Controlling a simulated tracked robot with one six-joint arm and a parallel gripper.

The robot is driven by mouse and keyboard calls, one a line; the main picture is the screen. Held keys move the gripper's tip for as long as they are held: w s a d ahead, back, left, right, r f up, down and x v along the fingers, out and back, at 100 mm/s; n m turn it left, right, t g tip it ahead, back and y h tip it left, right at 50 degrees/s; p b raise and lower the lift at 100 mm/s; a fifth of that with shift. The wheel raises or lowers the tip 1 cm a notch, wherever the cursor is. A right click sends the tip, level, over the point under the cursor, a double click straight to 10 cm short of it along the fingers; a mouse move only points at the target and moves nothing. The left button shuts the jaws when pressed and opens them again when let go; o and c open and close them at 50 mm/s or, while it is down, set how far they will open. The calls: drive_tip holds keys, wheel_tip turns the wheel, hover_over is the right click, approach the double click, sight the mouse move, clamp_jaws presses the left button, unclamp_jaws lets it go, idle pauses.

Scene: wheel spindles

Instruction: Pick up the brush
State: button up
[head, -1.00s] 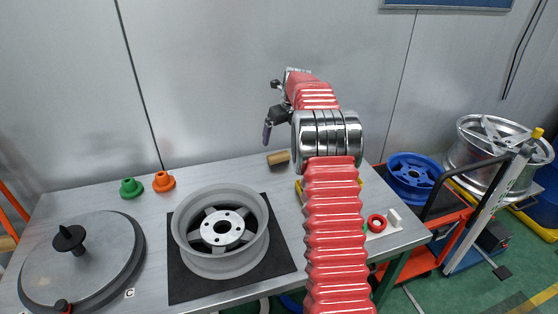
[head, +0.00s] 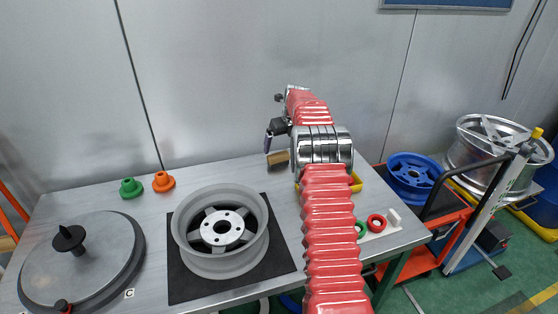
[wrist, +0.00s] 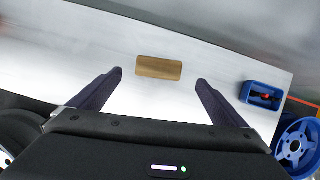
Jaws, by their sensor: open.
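The brush shows in the head view (head: 279,160) as a small tan block near the table's back edge. In the wrist view the brush (wrist: 159,67) is a brown wooden block lying on the pale table, between and slightly beyond my fingertips. My gripper (wrist: 160,78) is open and empty, its two dark fingers to the left and right of the brush and apart from it. In the head view my gripper (head: 268,143) is above and close to the brush; the exact height gap cannot be told. Any bristles are hidden.
A grey wheel (head: 185,240) lies on a black mat (head: 190,290). Green (head: 131,188) and orange (head: 164,182) cones stand behind it. A yellow tray (head: 357,183) is partly behind my arm. A red ring (head: 376,223) lies right. The wrist view shows a blue box (wrist: 246,94).

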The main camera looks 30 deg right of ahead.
sight(279, 155)
drive_tip(key=shift+x, duration=1.65)
drive_tip(key=shift+x, duration=2.6)
drive_tip(key=shift+a, duration=0.15)
drive_tip(key=c, duration=1.2)
drive_tip(key=shift+o, duration=0.2)
drive_tip(key=shift+r, duration=0.1)
wheel_tip(279, 155, up, 10)
drive_tip(key=shift+f, duration=0.1)
